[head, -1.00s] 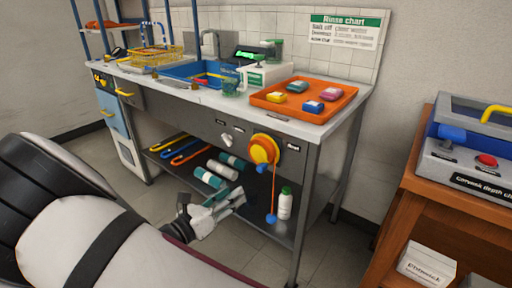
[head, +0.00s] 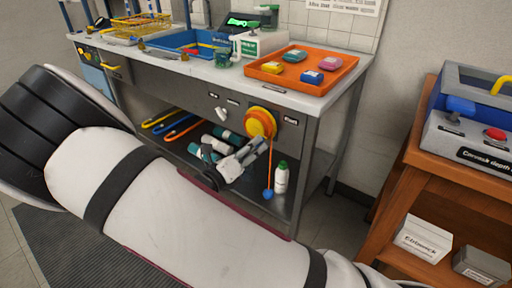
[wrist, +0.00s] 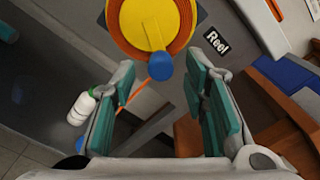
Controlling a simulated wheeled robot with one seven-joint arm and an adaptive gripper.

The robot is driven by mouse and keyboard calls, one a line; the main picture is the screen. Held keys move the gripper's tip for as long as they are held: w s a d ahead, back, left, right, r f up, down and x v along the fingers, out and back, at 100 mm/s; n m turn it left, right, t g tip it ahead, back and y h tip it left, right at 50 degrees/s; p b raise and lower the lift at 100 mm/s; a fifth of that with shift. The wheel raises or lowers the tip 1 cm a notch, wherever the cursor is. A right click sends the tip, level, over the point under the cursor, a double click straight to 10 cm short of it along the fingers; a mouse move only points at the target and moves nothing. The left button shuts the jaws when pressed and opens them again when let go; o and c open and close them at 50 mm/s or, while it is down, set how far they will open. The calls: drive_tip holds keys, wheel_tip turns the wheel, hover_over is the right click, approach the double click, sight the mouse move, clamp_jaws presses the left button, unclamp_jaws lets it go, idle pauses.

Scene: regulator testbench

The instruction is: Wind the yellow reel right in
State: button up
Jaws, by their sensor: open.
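The yellow reel (head: 259,123) is mounted on the front panel of the bench, with an orange rim. An orange cord hangs from it to a blue ball (head: 268,194) beside a white bottle. In the wrist view the reel's yellow face (wrist: 150,22) is at the top centre, with a blue knob (wrist: 165,66) at its lower edge and a "Reel" label to the right. My gripper (wrist: 158,85) is open, its teal-padded fingers on either side of the knob's line and apart from it. In the head view my gripper (head: 258,150) is just below the reel.
A white bottle with a green cap (head: 281,177) stands on the lower shelf (head: 300,188). Several cylinders lie on that shelf behind my gripper. A grey knob (head: 220,113) is left of the reel. A wooden stand (head: 420,185) with a grey-blue case is at right.

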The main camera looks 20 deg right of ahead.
sight(254, 129)
drive_tip(key=shift+b+x, duration=0.3)
drive_tip(key=shift+x, duration=1.1)
clamp_jaws()
